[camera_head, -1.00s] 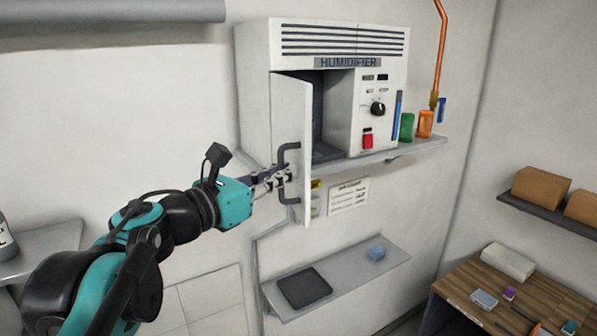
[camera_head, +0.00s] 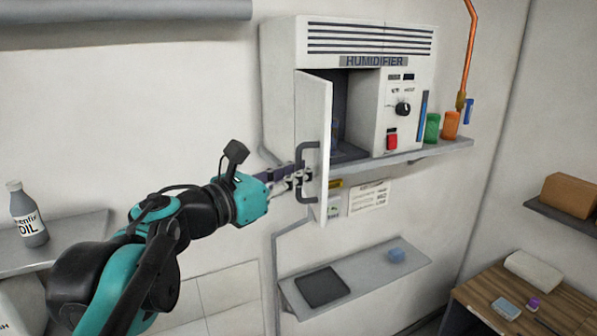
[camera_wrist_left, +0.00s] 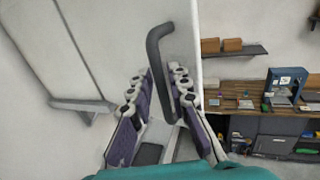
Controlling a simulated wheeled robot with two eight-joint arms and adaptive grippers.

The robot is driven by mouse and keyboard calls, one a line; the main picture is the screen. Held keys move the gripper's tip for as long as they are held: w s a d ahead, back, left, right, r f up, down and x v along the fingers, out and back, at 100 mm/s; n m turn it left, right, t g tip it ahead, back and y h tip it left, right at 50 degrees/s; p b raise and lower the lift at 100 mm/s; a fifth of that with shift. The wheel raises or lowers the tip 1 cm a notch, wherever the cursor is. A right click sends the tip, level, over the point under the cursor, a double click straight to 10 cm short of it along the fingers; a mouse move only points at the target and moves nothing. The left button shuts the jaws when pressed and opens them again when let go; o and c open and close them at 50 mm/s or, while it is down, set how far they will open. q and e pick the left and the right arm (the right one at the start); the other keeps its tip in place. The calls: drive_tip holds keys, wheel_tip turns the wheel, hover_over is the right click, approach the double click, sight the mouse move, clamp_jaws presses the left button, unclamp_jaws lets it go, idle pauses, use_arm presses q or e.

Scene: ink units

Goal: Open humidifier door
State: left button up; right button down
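The white humidifier (camera_head: 375,40) is on the wall shelf at upper centre. Its door (camera_head: 313,120) stands well open on the left side, showing the dark interior. The dark door handle (camera_head: 302,152) is on the door's outer face; it also shows in the wrist view (camera_wrist_left: 155,42). My left gripper (camera_head: 303,174) is at this handle. In the wrist view, the left gripper's fingers (camera_wrist_left: 163,88) close in on both sides of the handle bar, with little gap. My right gripper is in neither view.
The humidifier stands on a grey shelf (camera_head: 425,150) with green (camera_head: 432,128) and orange (camera_head: 451,125) containers. A lower shelf (camera_head: 370,278) sits below the door. An oil bottle (camera_head: 30,220) stands at left. A wooden desk (camera_head: 480,290) is at lower right.

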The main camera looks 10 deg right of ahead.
use_arm(q)
drive_tip(key=v, duration=1.2)
